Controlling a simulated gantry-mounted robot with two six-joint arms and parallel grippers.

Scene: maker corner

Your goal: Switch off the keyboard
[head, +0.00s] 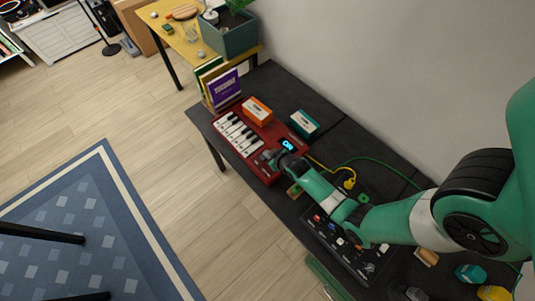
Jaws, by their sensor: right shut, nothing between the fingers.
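The keyboard (233,131) is a red unit with white and black keys, lying on the dark table. A small lit display (288,144) on its right part appears to read "ON". My right gripper (268,157) is shut and empty, low over the right end of the keyboard, just beside the display. I cannot tell whether its tips touch the keyboard. The gripper and wrist hide part of that end, and I cannot make out a switch there. My left gripper is not in view.
An orange and white box (257,111) sits on or against the keyboard's back edge. A teal box (304,123) stands behind it. Books (224,88) stand at the far end. A black control panel (325,232), yellow plug (349,183) and green cable (378,160) lie nearer my arm.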

